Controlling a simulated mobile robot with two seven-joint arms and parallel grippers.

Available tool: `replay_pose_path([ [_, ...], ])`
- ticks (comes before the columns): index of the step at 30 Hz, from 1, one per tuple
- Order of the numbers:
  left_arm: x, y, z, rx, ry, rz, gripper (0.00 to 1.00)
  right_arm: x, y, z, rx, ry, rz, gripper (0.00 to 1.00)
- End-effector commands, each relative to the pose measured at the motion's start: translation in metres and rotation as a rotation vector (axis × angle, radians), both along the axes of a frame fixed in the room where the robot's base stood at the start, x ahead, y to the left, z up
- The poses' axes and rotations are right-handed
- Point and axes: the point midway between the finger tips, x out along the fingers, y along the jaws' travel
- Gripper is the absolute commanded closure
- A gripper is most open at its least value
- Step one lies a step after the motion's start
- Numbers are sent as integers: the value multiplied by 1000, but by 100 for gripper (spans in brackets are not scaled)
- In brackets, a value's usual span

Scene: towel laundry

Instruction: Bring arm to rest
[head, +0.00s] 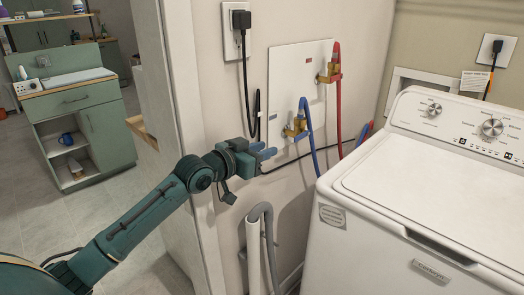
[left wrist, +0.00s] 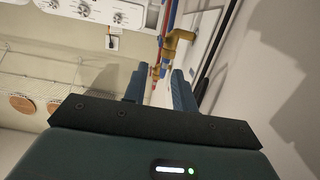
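My left arm reaches in from the left in the head view, stretched out toward the wall. Its gripper (head: 266,152) is held in the air in front of the wall, left of the washing machine and just below the water valves. In the left wrist view the two blue fingers of the left gripper (left wrist: 159,88) stand apart, with nothing held between them. My right gripper is in neither view.
The white washing machine (head: 420,190) stands on the right. Brass valves (head: 295,127) with a blue hose (head: 310,140) and a red hose (head: 338,105) are close to the gripper. A grey drain hose (head: 268,235) hangs below. A green cabinet (head: 80,130) stands back left.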

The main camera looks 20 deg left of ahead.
Motion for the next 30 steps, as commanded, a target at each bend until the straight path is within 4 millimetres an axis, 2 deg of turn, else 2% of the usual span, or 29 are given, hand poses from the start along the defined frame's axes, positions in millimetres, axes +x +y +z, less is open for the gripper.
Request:
replay_pose_path([
  [12, 0, -1, -3, 0, 4, -1, 73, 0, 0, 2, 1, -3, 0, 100],
  [14, -4, -5, -11, 1, 14, -4, 73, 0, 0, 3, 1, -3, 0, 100],
  [17, -18, -19, -45, 7, 55, -11, 73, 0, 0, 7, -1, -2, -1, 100],
  [20, -50, -43, -97, 15, 118, -21, 73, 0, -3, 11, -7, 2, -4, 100],
  [21, -67, -53, -119, 18, 145, -23, 73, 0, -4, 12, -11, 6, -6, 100],
  [24, -115, -75, -167, 31, 214, -19, 73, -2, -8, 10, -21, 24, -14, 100],
  [27, -168, -93, -204, 43, 282, -6, 73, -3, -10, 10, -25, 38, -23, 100],
  [30, -218, -106, -230, 60, 345, 13, 73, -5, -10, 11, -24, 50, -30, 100],
])
